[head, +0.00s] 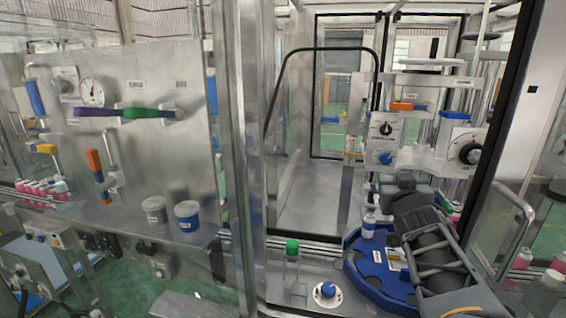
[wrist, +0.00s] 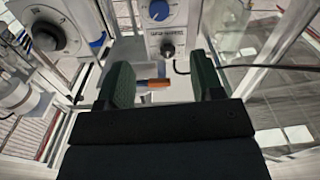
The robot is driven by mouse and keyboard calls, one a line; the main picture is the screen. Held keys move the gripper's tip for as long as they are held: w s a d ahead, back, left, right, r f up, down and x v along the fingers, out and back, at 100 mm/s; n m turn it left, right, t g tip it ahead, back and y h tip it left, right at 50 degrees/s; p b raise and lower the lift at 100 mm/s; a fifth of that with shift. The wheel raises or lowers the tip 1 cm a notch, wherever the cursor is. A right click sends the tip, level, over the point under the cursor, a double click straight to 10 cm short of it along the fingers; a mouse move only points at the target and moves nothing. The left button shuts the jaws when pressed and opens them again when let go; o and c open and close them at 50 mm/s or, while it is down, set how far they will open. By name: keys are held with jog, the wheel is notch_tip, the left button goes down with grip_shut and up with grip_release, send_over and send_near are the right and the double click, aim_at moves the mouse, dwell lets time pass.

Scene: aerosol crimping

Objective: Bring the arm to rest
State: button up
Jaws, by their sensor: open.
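My gripper (wrist: 163,82) shows in the wrist view with its two dark green fingers apart and nothing held between them. An orange part (wrist: 153,84) shows beyond the gap between the fingers; I cannot tell its distance. In the head view my dark arm reaches up from the lower right over the blue round table (head: 362,281). The fingers are hard to make out there. The crimping machine (head: 425,158), with dials and an orange handle (head: 401,106), stands behind and above my arm.
A small white bottle (head: 368,228) stands on the blue table's left part, close to my arm. A glass door with a handle (head: 507,235) stands open at right.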

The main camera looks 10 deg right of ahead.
jog(key=s+a+f+m+g+y, duration=0.1)
jog(key=s+f+g, duration=0.1)
jog(key=f+g, duration=0.3)
jog(key=s+f+g, duration=0.2)
jog(key=s+f, duration=0.1)
jog(key=f, duration=0.4)
jog(key=s+a+f+n+g+y, duration=0.1)
jog(key=s+a+f+y, duration=0.1)
jog(key=a, duration=0.5)
jog(key=s+a+f+n+g+y, duration=0.2)
jog(key=a+f, duration=0.2)
jog(key=a, duration=0.3)
jog(key=s+a+f+n+g+y, duration=0.1)
jog(key=s+a+f+g+y, duration=0.1)
jog(key=a, duration=0.4)
jog(key=shift+s+a+f+n+y, duration=0.4)
jog(key=shift+s+f, duration=0.2)
jog(key=shift+f, duration=0.1)
